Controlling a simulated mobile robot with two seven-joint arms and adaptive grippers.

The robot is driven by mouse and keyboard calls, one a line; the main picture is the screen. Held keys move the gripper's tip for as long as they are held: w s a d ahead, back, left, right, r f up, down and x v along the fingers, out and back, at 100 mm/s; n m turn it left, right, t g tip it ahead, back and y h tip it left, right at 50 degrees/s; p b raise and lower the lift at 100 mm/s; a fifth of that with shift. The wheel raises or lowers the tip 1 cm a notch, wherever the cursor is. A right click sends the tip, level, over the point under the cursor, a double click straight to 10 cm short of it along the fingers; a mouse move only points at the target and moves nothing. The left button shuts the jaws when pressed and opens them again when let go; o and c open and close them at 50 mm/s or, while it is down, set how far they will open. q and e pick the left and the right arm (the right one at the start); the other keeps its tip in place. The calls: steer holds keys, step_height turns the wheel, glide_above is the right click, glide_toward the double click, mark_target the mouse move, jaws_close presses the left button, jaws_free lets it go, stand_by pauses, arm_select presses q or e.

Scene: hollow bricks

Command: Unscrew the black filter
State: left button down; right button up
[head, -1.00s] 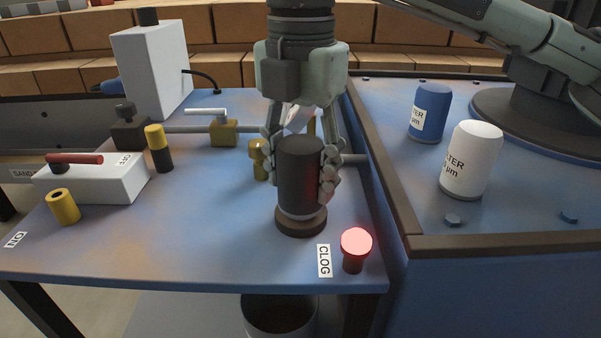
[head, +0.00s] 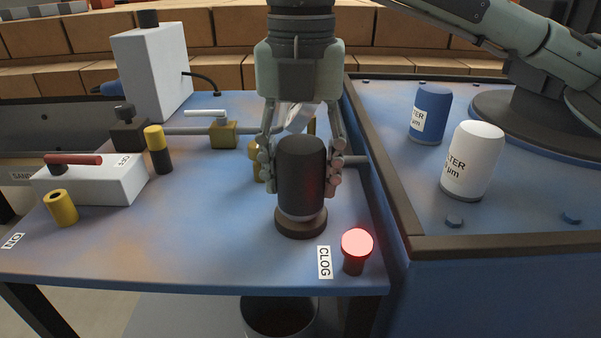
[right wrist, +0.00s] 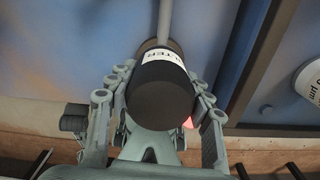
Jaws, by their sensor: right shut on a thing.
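The black filter (head: 302,178) stands upright on a round brown base (head: 301,222) on the blue table. In the right wrist view the filter (right wrist: 160,96) shows its dark end and part of a white label. My right gripper (head: 301,170) comes down from above and is shut on the filter, with its fingers on the left and right sides. The right wrist view shows the fingers (right wrist: 160,100) on both sides of it. Whether the filter's thread is loose cannot be seen. My left gripper is not in view.
A lit red CLOG lamp (head: 356,244) stands close at the front right. A pipe with a valve (head: 223,130) runs behind. A red-handled switch box (head: 92,180) is at the left. Blue (head: 430,115) and white (head: 472,160) filters stand on the right-hand surface.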

steer(key=shift+n, duration=1.1)
steer(key=o, duration=1.5)
